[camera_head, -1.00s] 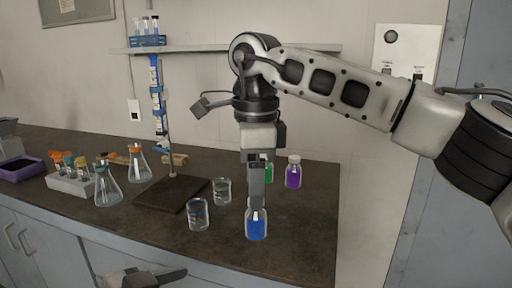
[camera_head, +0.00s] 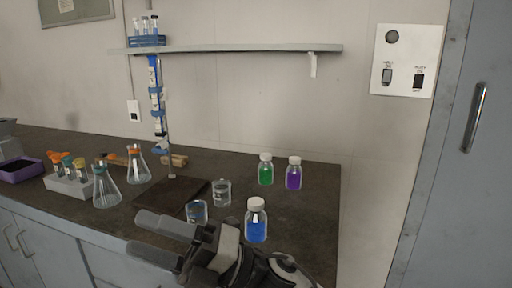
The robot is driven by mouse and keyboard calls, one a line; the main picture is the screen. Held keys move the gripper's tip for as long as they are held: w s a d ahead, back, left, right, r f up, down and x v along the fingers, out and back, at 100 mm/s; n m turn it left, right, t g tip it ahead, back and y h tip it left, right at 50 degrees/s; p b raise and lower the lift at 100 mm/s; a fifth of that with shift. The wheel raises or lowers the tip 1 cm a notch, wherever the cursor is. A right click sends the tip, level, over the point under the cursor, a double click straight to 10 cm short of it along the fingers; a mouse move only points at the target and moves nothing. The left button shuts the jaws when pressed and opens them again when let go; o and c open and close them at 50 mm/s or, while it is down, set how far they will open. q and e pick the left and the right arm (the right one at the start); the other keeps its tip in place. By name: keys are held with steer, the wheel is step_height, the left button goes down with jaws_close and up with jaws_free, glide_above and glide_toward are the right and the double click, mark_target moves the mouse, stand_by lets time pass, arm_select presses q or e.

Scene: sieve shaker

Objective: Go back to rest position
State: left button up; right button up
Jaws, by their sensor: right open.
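My right gripper (camera_head: 140,232) is low in the head view, in front of the counter's front edge. Its two fingers point left with a gap between them; it is open and empty. My left gripper does not show. The bottle of blue liquid (camera_head: 256,228) with a white cap stands upright on the dark counter, behind and above my right wrist in the picture. My wrist covers the counter just in front of it.
Bottles of green (camera_head: 265,170) and purple (camera_head: 293,174) liquid stand further back. Two glass beakers (camera_head: 222,192) (camera_head: 197,210), a burette stand (camera_head: 171,150), flasks (camera_head: 107,188) and a tube rack (camera_head: 69,182) stand to the left. The air above the counter's right part is clear.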

steer(key=w+d+f+m+t+h, duration=0.3)
steer(key=d+f+m+t+h, duration=0.35)
steer(key=m+t, duration=0.55)
steer(key=w+d+f+m+t+h, duration=0.2)
steer(key=d+f+m+t+h, duration=0.5)
steer(key=m, duration=0.9)
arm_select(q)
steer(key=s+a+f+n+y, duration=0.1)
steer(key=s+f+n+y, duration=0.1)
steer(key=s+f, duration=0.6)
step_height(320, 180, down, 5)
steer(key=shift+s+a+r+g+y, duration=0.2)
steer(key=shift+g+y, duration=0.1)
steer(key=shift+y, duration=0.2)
arm_select(e)
steer(key=s+d+f+m+g+h, duration=0.3)
steer(key=s+d+f+m, duration=0.2)
steer(key=f, duration=0.5)
steer(key=s+d+f+m+g+h, duration=0.3)
steer(key=s+d+f+m, duration=0.2)
steer(key=s+d+f, duration=0.4)
steer(key=shift+f, duration=0.55)
steer(key=shift+d, duration=0.1)
